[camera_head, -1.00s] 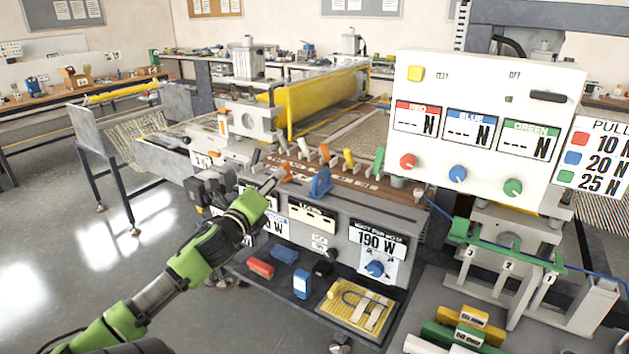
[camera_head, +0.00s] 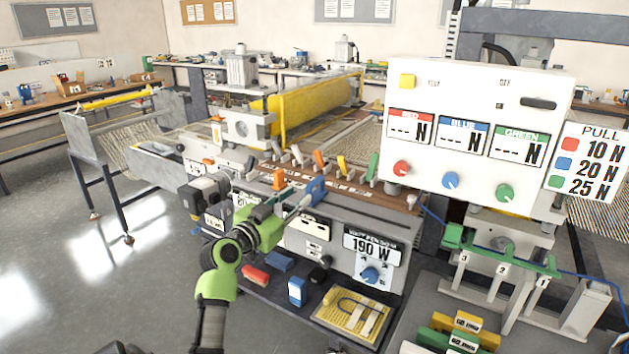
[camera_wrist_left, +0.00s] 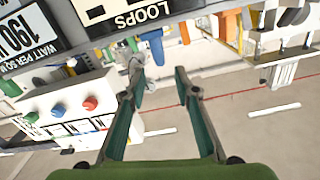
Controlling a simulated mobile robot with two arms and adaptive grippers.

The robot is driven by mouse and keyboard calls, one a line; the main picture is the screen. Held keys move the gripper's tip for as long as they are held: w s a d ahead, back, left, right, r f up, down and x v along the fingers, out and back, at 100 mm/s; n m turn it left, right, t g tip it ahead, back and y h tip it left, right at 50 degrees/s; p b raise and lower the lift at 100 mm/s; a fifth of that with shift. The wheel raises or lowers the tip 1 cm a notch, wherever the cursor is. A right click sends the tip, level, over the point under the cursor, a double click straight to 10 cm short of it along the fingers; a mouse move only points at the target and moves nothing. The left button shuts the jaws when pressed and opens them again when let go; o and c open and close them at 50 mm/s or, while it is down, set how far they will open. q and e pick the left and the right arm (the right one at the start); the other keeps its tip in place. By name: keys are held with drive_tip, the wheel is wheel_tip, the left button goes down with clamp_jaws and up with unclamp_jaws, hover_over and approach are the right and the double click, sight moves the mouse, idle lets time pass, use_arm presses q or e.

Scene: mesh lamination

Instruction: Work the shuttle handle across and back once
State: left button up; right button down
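A blue upright handle (camera_head: 316,190) stands on the front ledge of the machine; I take it for the shuttle handle, though no label confirms it. My left gripper (camera_head: 296,198) reaches in just left of it in the head view, with its fingertips close to it. Whether they touch it cannot be told. In the left wrist view the two green fingers (camera_wrist_left: 163,82) are spread apart with nothing clearly between them. My right gripper is not in view.
An orange block (camera_head: 279,179) stands left of the blue handle. Several coloured levers (camera_head: 319,160) line up behind it. A white control box (camera_head: 480,75) rises at the right. The lower shelf holds coloured blocks (camera_head: 297,291) and a yellow board (camera_head: 352,314).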

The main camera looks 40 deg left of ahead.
sight(310, 187)
use_arm(q)
drive_tip(key=p+x, duration=0.2)
drive_tip(key=x, duration=0.8)
drive_tip(key=shift+d, duration=0.1)
clamp_jaws()
